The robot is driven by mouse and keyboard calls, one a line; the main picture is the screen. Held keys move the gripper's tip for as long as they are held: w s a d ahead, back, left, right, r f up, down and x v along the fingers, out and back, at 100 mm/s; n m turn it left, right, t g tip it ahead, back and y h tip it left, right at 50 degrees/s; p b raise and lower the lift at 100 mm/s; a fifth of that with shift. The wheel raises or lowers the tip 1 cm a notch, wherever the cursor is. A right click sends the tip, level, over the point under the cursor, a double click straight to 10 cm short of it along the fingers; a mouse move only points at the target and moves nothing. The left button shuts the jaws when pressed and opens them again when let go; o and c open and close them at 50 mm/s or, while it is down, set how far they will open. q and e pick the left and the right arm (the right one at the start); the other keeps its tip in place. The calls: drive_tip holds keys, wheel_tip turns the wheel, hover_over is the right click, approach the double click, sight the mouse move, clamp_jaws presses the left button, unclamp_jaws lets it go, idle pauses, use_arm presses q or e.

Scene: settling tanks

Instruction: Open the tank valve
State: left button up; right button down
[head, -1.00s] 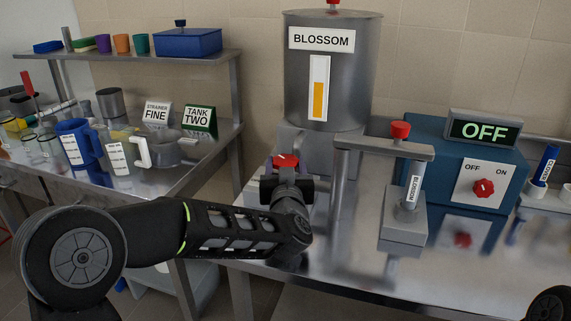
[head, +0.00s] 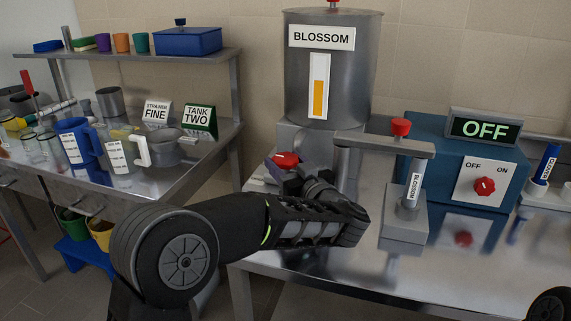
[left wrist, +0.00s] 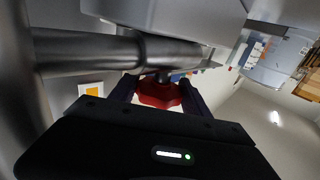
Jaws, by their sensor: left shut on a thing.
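The steel tank (head: 330,75) labelled BLOSSOM stands on a grey block at the back of the bench, with an orange bar in its level window. A red valve knob (head: 285,160) sits low at the tank's front left. In the left wrist view the red knob (left wrist: 158,94) sits between the two dark fingers, beside a grey pipe (left wrist: 120,50). The fingertips are partly hidden in the head view. My right gripper does not show.
A steel arm with a red top knob (head: 401,127) stands on a grey block right of my left arm. A blue box (head: 470,145) shows OFF, with a red dial. Jugs and a strainer crowd the left table (head: 195,180).

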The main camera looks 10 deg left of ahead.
use_arm(q)
drive_tip(key=shift+r, duration=0.2)
drive_tip(key=o, duration=1.4)
drive_tip(key=shift+f, duration=0.1)
drive_tip(key=shift+s+d, duration=0.45)
drive_tip(key=shift+d, duration=0.1)
drive_tip(key=shift+b+v, duration=0.6)
drive_tip(key=shift+v, duration=2.55)
